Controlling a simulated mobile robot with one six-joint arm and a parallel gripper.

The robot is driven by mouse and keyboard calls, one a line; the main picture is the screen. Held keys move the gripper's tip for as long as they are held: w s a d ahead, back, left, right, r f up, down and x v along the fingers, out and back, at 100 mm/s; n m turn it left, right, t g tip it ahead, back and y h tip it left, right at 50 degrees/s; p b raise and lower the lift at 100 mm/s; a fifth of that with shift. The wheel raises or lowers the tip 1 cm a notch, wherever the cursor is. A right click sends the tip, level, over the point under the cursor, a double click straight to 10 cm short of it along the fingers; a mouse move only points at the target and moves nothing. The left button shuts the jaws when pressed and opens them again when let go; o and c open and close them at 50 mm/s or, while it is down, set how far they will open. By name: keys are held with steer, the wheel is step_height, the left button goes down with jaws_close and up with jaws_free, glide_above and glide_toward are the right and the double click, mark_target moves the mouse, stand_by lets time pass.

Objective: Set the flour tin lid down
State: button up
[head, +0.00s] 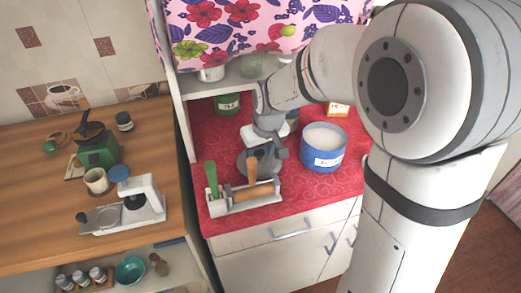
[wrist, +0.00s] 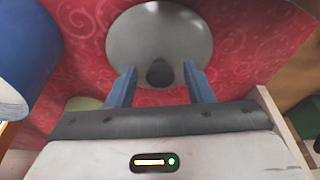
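The flour tin lid (wrist: 160,30) is a round grey disc with a dark knob (wrist: 159,74), lying knob up on the red cloth in the wrist view. In the head view the lid (head: 246,164) is partly hidden behind the tool holder and my gripper (head: 270,151). In the wrist view the two blue fingers of my gripper (wrist: 159,69) stand either side of the knob, with a gap on each side. The blue flour tin (head: 323,158) stands open to the right of the lid, full of white flour; its side (wrist: 22,55) shows at left in the wrist view.
A tool holder (head: 243,205) with green and wooden handles stands close in front of the lid. A green tin (head: 228,104) stands behind, below a white shelf (head: 215,86). The wooden counter (head: 40,190) at left holds a scale (head: 140,205) and a green grinder (head: 98,151).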

steer(key=shift+r, duration=0.65)
steer(key=v, duration=1.1)
steer(key=s+d+f+m, duration=0.2)
steer(key=s+d, duration=0.4)
steer(key=s, duration=0.2)
steer(key=s+d+f+m+h, duration=0.1)
steer(key=s+d+f+m, duration=0.2)
steer(key=s+d, duration=0.4)
steer(key=shift+s+f, duration=0.25)
steer(key=shift+s, duration=0.45)
